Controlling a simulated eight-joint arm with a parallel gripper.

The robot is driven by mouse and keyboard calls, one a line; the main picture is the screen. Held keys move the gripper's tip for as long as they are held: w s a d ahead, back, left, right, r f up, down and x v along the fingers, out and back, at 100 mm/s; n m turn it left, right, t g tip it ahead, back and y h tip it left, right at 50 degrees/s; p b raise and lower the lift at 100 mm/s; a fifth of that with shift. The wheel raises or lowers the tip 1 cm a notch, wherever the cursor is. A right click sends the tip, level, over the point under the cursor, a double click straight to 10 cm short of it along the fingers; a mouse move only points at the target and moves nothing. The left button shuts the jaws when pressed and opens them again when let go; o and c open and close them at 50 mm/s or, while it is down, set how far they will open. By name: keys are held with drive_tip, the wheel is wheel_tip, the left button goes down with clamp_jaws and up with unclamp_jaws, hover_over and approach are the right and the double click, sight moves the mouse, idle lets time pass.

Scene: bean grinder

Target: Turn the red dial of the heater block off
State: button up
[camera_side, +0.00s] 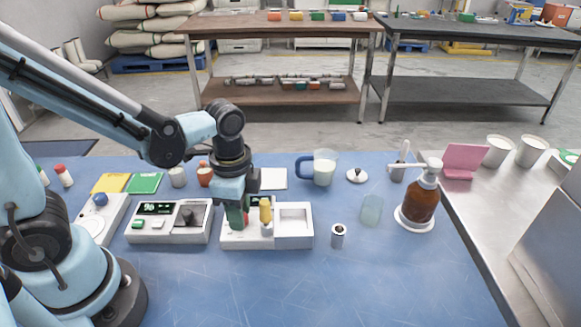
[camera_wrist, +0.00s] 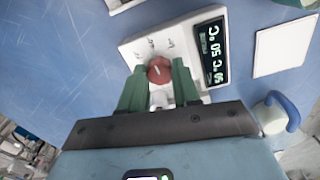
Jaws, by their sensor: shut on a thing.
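The heater block shows in the wrist view as a white panel (camera_wrist: 187,38) with a dark display reading 50 °C. The side view shows the white block (camera_side: 233,241) below my gripper. The round red dial (camera_wrist: 159,69) has a pale pointer line and small dark labels, too small to read, along its far side. My gripper (camera_wrist: 158,82) has its two green fingers on either side of the dial, shut on it. In the side view my gripper (camera_side: 238,222) points down over the block, and most of the dial is hidden by the fingers.
A yellow-topped piece (camera_side: 266,212) stands close right of my fingers. Another white device (camera_side: 168,232) with a dark knob stands left. A white pad (camera_side: 273,179) and blue-handled mug (camera_side: 323,170) are behind. A small metal cylinder (camera_side: 338,236) stands right. The front blue table is clear.

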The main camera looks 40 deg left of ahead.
drive_tip(key=n, duration=0.8)
drive_tip(key=shift+n, duration=0.3)
drive_tip(key=n, duration=0.4)
drive_tip(key=shift+n, duration=0.3)
drive_tip(key=shift+d+n, duration=0.1)
drive_tip(key=shift+n, duration=2.1)
drive_tip(key=o, duration=1.1)
drive_tip(key=shift+c, duration=0.2)
drive_tip(key=shift+r, duration=0.1)
